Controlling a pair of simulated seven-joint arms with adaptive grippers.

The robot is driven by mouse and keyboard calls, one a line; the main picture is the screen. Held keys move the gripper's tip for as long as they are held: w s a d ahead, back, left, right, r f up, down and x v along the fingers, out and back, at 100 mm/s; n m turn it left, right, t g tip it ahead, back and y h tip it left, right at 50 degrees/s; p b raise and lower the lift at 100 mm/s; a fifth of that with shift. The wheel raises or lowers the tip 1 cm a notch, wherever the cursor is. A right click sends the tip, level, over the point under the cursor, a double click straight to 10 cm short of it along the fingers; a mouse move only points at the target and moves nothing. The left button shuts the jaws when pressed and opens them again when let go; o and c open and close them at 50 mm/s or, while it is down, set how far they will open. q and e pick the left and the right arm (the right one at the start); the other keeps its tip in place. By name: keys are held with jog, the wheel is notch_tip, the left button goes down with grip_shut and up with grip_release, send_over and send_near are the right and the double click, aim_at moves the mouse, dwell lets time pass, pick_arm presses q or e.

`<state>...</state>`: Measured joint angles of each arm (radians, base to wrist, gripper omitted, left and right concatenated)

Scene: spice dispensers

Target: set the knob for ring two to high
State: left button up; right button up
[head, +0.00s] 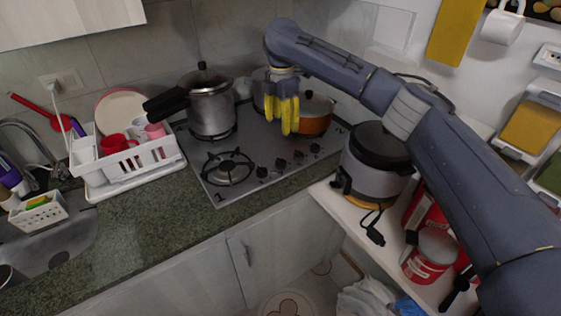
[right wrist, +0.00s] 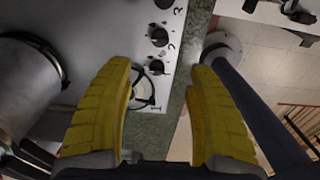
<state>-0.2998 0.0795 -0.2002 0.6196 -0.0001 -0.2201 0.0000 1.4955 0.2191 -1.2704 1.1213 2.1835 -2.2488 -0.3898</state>
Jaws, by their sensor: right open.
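The gas stove (head: 235,190) has several black knobs (head: 281,163) in a row along its front edge. In the right wrist view, dark knobs (right wrist: 159,37) line the panel, with small printed marks beside them. One mark looks like a 2, but I cannot read any knob's setting. My right gripper (head: 285,131), with yellow fingers, hangs open and empty above the stove, behind the knob row in the head view. In the right wrist view its fingers (right wrist: 158,66) are spread apart, with a knob (right wrist: 155,67) showing between the tips. My left gripper is out of view.
A steel pressure cooker (head: 212,108) and an orange pot (head: 316,118) stand on the stove. A grey cooker with black lid (head: 372,170) stands right of it. A white dish rack (head: 130,165) is at left. The granite counter front (head: 170,215) is clear.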

aim_at(281, 159)
notch_tip(281, 159, down, 16)
jog(key=shift+r, duration=0.1)
dwell(0.5)
jog(key=shift+c, duration=0.3)
grip_shut()
